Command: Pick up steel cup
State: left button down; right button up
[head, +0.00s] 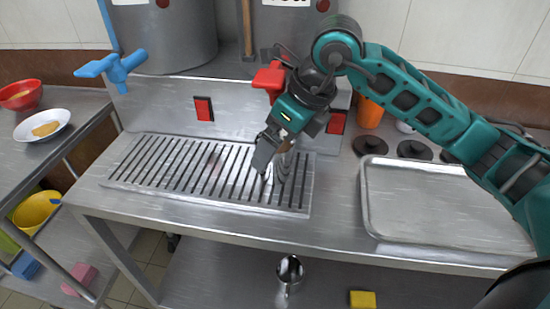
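A second steel cup (289,275) is on the lower shelf below the counter's front edge. My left gripper is not in view.
Large stockpots (165,35) stand behind the grate, with a blue tap handle (115,70) at left and a red one (269,78) beside my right wrist. An empty metal tray (440,205) lies at right. An orange container (370,112) and dark round lids (370,145) are behind it.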

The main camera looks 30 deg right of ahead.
jog(key=shift+c, duration=0.3)
jog(key=c, duration=1.3)
